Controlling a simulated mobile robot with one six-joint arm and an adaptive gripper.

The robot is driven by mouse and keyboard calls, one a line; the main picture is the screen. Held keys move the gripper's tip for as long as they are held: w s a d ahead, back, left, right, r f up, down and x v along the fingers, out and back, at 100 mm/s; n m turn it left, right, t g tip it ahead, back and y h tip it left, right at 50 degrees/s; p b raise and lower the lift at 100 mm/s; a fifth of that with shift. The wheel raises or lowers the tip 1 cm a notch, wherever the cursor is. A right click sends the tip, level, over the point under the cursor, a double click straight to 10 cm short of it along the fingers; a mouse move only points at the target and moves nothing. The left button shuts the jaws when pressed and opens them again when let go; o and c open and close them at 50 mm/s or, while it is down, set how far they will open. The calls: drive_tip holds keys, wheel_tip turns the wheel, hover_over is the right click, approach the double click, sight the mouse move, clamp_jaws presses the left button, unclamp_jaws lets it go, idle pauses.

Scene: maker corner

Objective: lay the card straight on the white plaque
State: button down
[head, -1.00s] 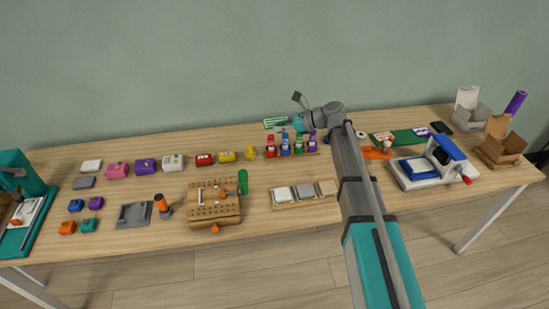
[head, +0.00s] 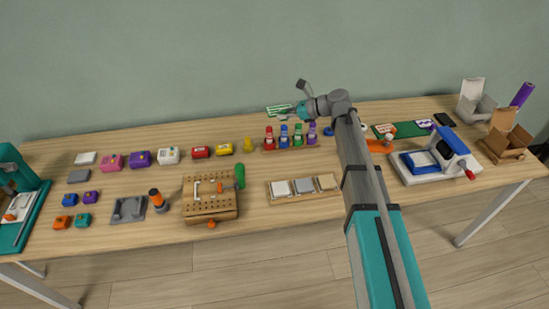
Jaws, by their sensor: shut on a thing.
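My gripper (head: 297,112) is shut on a green card (head: 277,110) with white marks. It holds the card by its right side, above the back edge of the table and in front of the wall. The white plaque (head: 281,188) lies at the left end of a wooden tray (head: 304,199) near the table's front edge, nearer to me and well below the card. A grey plaque (head: 304,186) and a beige plaque (head: 327,182) lie beside it. The fingertips are too small to show in detail.
Several coloured bottles (head: 284,137) stand between the card and the tray. A wooden pegboard block (head: 211,208) is left of the tray. A green mat (head: 408,130) with cards and a blue-and-white press (head: 440,160) are at right. Bare table lies behind the tray.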

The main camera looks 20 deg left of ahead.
drive_tip(key=s+d+f+b, duration=0.1)
drive_tip(key=d+f+b, duration=0.4)
drive_tip(key=d, duration=0.3)
drive_tip(key=s+d+f+b, duration=0.2)
drive_tip(key=d+f+b, duration=0.3)
drive_tip(key=d, duration=0.3)
drive_tip(key=shift+d+f+m+t+b, duration=0.2)
drive_tip(key=shift+f+m+t+b, duration=0.1)
drive_tip(key=shift+f, duration=0.15)
drive_tip(key=shift+w+a, duration=0.1)
drive_tip(key=b, duration=0.9)
hover_over(293, 166)
wheel_tip(293, 166, down, 9)
drive_tip(key=shift+f, duration=0.1)
